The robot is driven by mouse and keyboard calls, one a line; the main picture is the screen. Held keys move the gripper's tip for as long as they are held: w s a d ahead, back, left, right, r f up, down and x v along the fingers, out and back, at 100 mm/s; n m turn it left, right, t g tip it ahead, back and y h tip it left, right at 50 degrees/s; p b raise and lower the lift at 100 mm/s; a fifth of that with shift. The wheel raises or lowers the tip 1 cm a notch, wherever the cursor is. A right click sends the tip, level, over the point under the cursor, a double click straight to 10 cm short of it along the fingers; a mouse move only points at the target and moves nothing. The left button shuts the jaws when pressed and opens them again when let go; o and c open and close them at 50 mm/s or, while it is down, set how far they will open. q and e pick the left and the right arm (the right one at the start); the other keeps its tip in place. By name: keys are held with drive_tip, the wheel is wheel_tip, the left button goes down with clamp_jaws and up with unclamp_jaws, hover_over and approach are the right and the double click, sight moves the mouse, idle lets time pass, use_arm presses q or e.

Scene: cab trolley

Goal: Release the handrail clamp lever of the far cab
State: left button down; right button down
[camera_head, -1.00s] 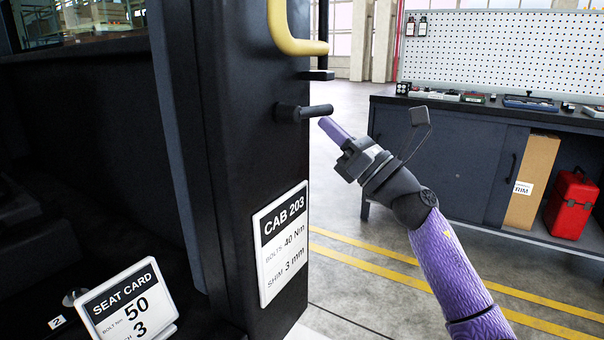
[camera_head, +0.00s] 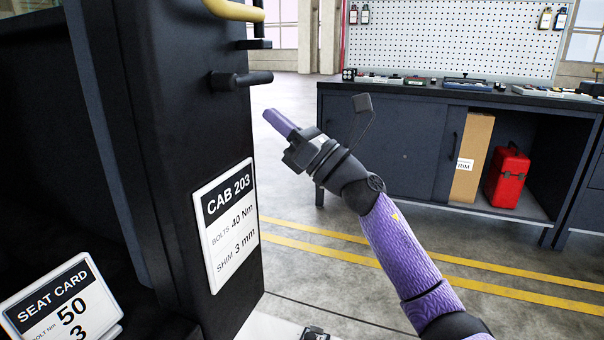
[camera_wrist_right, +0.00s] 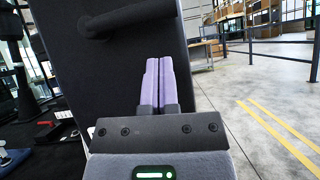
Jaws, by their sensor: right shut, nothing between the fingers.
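The black clamp lever (camera_head: 240,80) sticks out to the right from the dark cab post (camera_head: 190,130), just below the yellow handrail (camera_head: 235,10). My right gripper (camera_head: 266,113) is shut and empty. A white sign reading CAB 203 (camera_head: 228,222) is on the post below the lever. My left gripper is not in view.
A SEAT CARD sign (camera_head: 62,305) stands inside the cab at lower left. Open floor with yellow lines (camera_head: 330,245) lies between.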

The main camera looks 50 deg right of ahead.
use_arm(q)
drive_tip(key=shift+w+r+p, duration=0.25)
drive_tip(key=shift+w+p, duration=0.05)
drive_tip(key=shift+p, duration=0.85)
use_arm(e)
drive_tip(key=v, duration=1)
drive_tip(key=shift+d+f, duration=0.2)
drive_tip(key=shift+f, duration=0.05)
